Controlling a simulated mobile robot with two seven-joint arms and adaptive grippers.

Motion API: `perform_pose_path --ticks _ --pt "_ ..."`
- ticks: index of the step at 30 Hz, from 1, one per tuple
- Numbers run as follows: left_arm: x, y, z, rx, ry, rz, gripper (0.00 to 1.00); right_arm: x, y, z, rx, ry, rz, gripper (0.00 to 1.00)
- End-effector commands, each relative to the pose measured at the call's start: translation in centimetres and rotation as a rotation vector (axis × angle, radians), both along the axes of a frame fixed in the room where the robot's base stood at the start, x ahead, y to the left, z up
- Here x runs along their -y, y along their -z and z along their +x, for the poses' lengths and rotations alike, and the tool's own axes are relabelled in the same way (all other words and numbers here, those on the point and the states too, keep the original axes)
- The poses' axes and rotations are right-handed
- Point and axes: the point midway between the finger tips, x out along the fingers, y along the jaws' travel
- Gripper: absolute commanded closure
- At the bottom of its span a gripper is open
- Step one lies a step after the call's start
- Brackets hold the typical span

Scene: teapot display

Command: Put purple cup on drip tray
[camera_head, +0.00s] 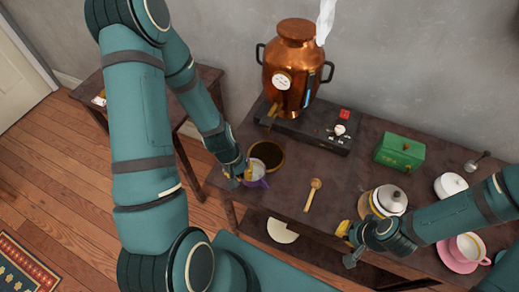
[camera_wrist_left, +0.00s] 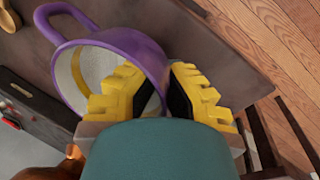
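The purple cup (camera_head: 263,184) has a white inside and shows at the front edge of the table, just in front of the drip tray. In the left wrist view the purple cup (camera_wrist_left: 148,52) is tilted in the picture, handle at upper left. My left gripper (camera_head: 245,174) has its yellow fingers (camera_wrist_left: 164,100) on both sides of the cup's wall, one inside, one outside, closed on it. The drip tray (camera_head: 280,164) is a dark disc with a gold rim below the urn's spout. Whether the cup touches the table is unclear. My right gripper (camera_head: 347,236) is at the table's front edge; its opening is unclear.
A copper urn (camera_head: 293,72) stands on a black base (camera_head: 317,137) behind the tray. A wooden spoon (camera_head: 313,193) lies to the right.

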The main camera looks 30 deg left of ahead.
Motion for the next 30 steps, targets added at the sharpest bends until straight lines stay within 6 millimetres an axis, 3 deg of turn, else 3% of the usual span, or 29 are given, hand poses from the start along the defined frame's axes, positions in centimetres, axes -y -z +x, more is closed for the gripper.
perform_pose_path --ticks 6,16,22,25,30 --pt "-0.3 0.0 5.0 0.001 0.002 0.001 1.0 0.0 -0.2 0.1 0.003 0.001 0.0 1.0" --pt "-0.4 0.0 8.1 0.001 0.001 0.001 1.0 0.0 -0.3 0.1 0.003 0.001 0.0 1.0" --pt "-0.6 0.0 11.4 0.001 0.001 0.001 1.0 0.0 -0.2 0.1 0.003 0.001 0.0 1.0" --pt "-0.6 1.4 11.0 -0.003 0.0 0.0 1.0 0.0 0.1 0.1 0.001 0.0 0.0 1.0" --pt "-0.6 1.5 11.1 -0.001 -0.001 -0.001 1.0 0.0 0.1 0.0 0.0 -0.001 0.0 1.0"
